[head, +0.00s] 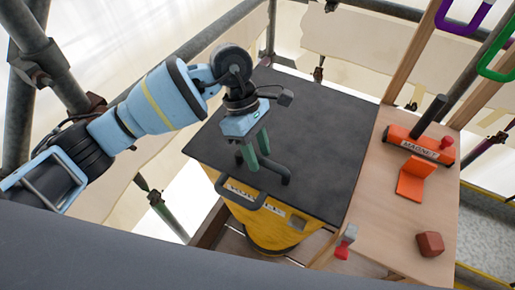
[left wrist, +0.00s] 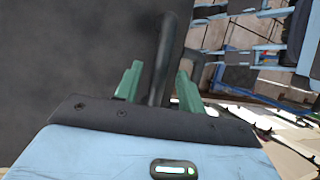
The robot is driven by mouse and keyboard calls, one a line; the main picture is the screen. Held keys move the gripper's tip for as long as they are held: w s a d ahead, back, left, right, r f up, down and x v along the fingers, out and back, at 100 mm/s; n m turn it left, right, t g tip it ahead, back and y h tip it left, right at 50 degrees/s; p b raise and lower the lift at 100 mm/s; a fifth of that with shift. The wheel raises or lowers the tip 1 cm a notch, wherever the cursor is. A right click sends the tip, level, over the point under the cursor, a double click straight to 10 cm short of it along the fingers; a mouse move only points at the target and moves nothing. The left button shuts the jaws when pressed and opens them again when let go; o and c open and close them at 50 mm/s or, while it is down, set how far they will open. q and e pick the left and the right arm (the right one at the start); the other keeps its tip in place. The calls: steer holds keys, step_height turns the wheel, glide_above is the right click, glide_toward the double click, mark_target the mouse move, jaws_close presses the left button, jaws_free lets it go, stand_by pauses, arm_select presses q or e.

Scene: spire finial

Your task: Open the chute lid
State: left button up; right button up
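The chute lid (head: 320,130) is a large dark flat panel lying closed on top of the yellow chute (head: 262,222). A dark bar handle (head: 276,172) sits near its front edge. My left gripper (head: 254,150) is over this handle, with its green fingers pointing down. In the left wrist view, the dark bar (left wrist: 164,50) runs between the two green fingers of the left gripper (left wrist: 158,85). Gaps show between bar and fingers, so the gripper looks open around it. My right gripper is in neither view.
A second dark loop handle (head: 238,200) is on the chute's front. A wooden board (head: 385,225) at the right holds an orange magnet tool (head: 418,144), an orange bracket (head: 412,182) and a red-brown block (head: 430,244). Scaffold poles and rails surround the area.

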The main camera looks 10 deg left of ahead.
arm_select(q)
jaws_close()
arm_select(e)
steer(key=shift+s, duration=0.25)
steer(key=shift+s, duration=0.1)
